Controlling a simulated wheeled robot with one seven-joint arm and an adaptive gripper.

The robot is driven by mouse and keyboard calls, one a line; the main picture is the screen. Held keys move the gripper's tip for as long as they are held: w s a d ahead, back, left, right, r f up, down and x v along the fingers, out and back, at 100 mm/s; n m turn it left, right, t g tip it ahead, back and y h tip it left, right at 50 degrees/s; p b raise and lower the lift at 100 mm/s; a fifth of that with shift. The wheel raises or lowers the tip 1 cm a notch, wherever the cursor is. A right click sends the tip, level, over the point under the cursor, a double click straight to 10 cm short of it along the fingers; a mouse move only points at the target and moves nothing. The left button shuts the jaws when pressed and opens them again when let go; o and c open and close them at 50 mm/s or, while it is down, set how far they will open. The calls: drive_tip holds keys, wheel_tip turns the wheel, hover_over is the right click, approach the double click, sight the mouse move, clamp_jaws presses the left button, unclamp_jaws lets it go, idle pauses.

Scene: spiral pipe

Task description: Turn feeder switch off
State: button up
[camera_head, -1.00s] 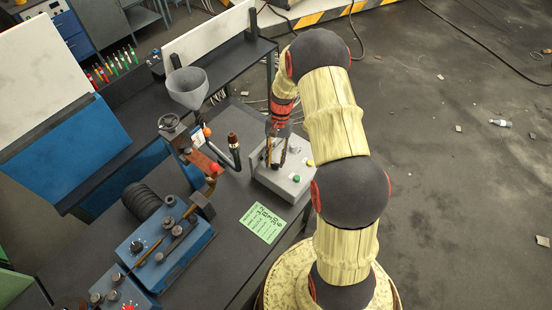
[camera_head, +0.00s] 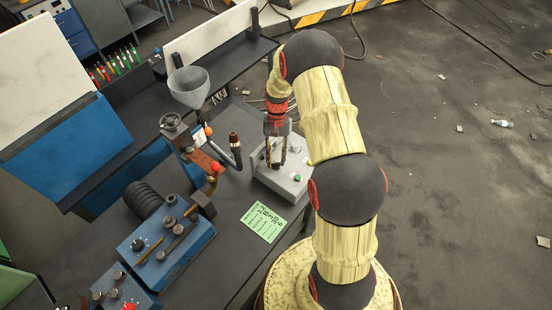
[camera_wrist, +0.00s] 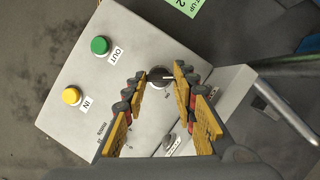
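A grey control box (camera_head: 272,179) stands on the dark bench; it fills much of the wrist view (camera_wrist: 130,50). Its top carries a black rotary knob (camera_wrist: 159,77) with a light pointer mark, and a smaller switch (camera_wrist: 168,141) nearer the gripper's palm. In the head view my gripper (camera_head: 276,154) is over the box.
A green button (camera_wrist: 100,45) marked OUT and a yellow button (camera_wrist: 72,96) marked IN are on the box. A green note (camera_head: 263,222) lies beside it. A funnel machine (camera_head: 188,88) and blue machine (camera_head: 165,250) stand to the left.

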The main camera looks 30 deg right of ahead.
drive_tip(key=o, duration=0.4)
